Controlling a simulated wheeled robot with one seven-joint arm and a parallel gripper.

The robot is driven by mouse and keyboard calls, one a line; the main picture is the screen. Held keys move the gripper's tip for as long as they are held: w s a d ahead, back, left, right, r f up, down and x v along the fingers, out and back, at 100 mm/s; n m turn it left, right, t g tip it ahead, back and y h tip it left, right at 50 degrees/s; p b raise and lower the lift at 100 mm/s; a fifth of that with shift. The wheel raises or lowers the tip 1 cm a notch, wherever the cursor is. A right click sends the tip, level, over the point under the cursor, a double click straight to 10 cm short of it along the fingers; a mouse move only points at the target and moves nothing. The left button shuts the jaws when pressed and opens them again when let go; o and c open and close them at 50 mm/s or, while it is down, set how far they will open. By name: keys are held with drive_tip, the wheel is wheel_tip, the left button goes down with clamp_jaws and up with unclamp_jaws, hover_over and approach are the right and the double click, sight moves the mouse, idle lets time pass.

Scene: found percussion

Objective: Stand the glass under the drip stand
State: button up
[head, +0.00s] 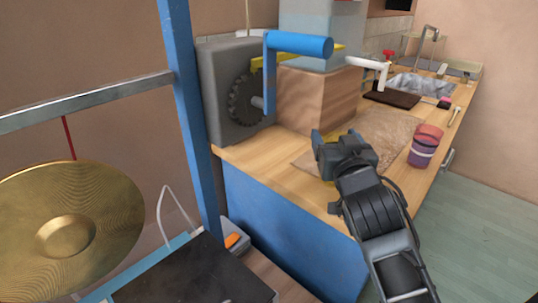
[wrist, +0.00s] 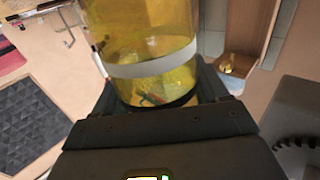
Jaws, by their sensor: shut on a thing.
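The glass (wrist: 150,45) is yellow and see-through with a white band, and it fills the top middle of the wrist view. My gripper (wrist: 160,92) is shut on it, with a dark finger on either side. In the head view my gripper (head: 338,143) is over the near part of the wooden counter; it hides most of the glass, and only slivers of yellow show. I cannot tell whether the glass touches the counter. A white spout with a red handle (head: 370,66) juts out beyond the wooden block; it may belong to the drip stand.
A grey box (head: 220,85) with a toothed wheel and blue crank (head: 300,45) stands left of my gripper, beside the wooden block (head: 318,98). A brown mat (head: 395,125) and a pink-purple cup (head: 424,150) are to the right. A brass gong (head: 70,220) hangs at left.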

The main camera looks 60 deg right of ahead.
drive_tip(key=shift+w+a, duration=0.1)
drive_tip(key=shift+a, duration=0.2)
drive_tip(key=shift+w+d+f+b, duration=0.35)
drive_tip(key=shift+w+d+f, duration=0.3)
drive_tip(key=shift+w, duration=2.2)
drive_tip(key=shift+w+d+f+b, duration=0.45)
drive_tip(key=shift+w+d, duration=0.4)
drive_tip(key=shift+w, duration=2)
drive_tip(key=shift+w+d+f+b, duration=0.3)
drive_tip(key=shift+w+d+f, duration=0.35)
drive_tip(key=shift+w, duration=2.2)
drive_tip(key=shift+d+r, duration=0.1)
drive_tip(key=o, duration=1.3)
